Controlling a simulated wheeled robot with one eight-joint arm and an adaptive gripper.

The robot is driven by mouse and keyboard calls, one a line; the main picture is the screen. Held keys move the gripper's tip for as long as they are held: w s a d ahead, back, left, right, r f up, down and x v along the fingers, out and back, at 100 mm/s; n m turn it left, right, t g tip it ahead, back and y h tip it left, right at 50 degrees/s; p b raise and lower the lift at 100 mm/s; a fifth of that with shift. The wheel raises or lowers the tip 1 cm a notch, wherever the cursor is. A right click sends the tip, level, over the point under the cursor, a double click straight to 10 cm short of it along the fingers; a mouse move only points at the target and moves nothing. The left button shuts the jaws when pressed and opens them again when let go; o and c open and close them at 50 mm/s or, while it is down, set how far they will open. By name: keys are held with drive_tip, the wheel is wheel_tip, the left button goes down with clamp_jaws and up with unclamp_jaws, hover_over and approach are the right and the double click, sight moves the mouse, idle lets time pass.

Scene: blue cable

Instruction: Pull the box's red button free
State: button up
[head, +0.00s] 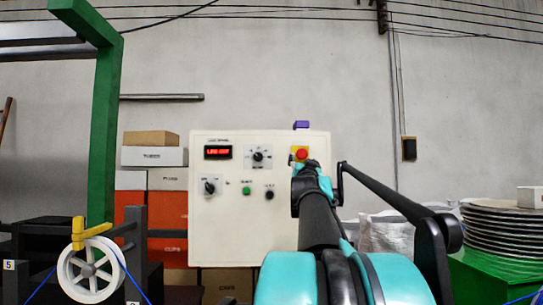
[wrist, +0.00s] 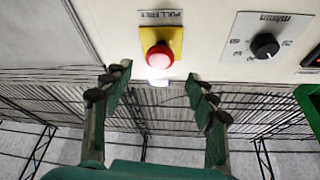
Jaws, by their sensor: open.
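The red button (head: 302,154) sits on a yellow plate on the upper right of the cream control box (head: 230,240). In the wrist view the red button (wrist: 159,57) shows whole on its yellow plate (wrist: 175,38), below a label that reads upside down. My gripper (wrist: 155,95) is open and empty. Its two fingers lie to the left and right of the button and a little below it in the wrist view, apart from it. In the head view my arm covers the box's lower right, and the fingertips are hard to make out.
The box also has a red display (head: 218,152), a dial (head: 258,156), a second knob (head: 210,186) and a green button (head: 246,191). A green post (head: 104,130) and a white spool (head: 91,271) stand at left. Stacked plates (head: 500,235) stand at right.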

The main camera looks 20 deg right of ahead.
sight(302, 155)
drive_tip(key=x, duration=0.8)
drive_tip(key=shift+w+d+r, duration=0.1)
drive_tip(key=shift+w, duration=0.2)
clamp_jaws()
